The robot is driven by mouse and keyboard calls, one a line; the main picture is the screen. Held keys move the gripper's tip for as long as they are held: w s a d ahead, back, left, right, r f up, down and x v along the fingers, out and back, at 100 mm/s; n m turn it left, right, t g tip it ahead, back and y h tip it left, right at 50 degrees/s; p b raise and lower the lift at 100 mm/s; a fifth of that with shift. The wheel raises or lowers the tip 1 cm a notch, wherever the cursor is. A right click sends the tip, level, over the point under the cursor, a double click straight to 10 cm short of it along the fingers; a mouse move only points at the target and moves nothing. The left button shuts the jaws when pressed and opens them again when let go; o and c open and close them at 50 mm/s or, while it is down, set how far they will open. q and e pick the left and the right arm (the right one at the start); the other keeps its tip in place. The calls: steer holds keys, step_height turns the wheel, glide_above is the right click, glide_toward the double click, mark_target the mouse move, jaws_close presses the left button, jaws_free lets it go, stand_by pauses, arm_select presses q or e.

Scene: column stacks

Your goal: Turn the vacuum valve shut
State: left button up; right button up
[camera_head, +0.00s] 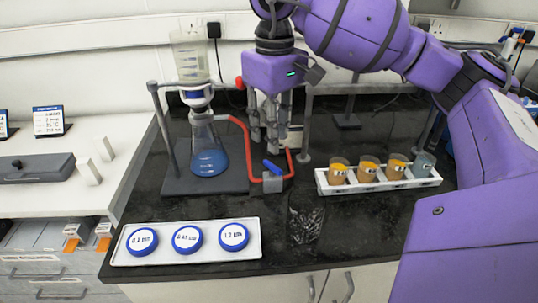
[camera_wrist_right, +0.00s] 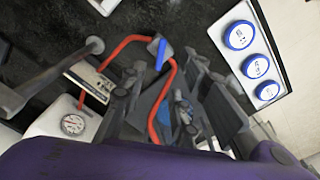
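The vacuum valve is a small grey block (camera_head: 272,183) with a blue lever handle (camera_head: 272,168), on the dark bench in line with a red hose. The handle lies aslant in the head view. In the wrist view the handle (camera_wrist_right: 161,54) shows beyond the fingers, with nothing touching it. My right gripper (camera_head: 270,143) points down above and behind the valve. Its fingers are apart and empty, and also show at the bottom of the wrist view (camera_wrist_right: 165,88). My left gripper is not in view.
A filter flask (camera_head: 208,150) with blue liquid stands left of the valve. A white rack (camera_head: 375,187) of cups is right. A gauge (camera_wrist_right: 73,124) shows in the wrist view.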

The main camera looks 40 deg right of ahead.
mark_target(274, 166)
steer(key=shift+w+d+f, duration=0.1)
steer(key=shift+f, duration=0.1)
steer(key=shift+s+f, duration=0.2)
steer(key=shift+f, duration=0.1)
step_height(274, 166, down, 5)
steer(key=shift+s+f, duration=0.1)
steer(key=shift+f, duration=0.65)
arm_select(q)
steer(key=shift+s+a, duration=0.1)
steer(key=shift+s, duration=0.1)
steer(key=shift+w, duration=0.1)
arm_select(e)
steer(key=shift+c, duration=0.8)
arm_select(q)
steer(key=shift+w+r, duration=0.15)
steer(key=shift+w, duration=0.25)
arm_select(e)
jaws_close()
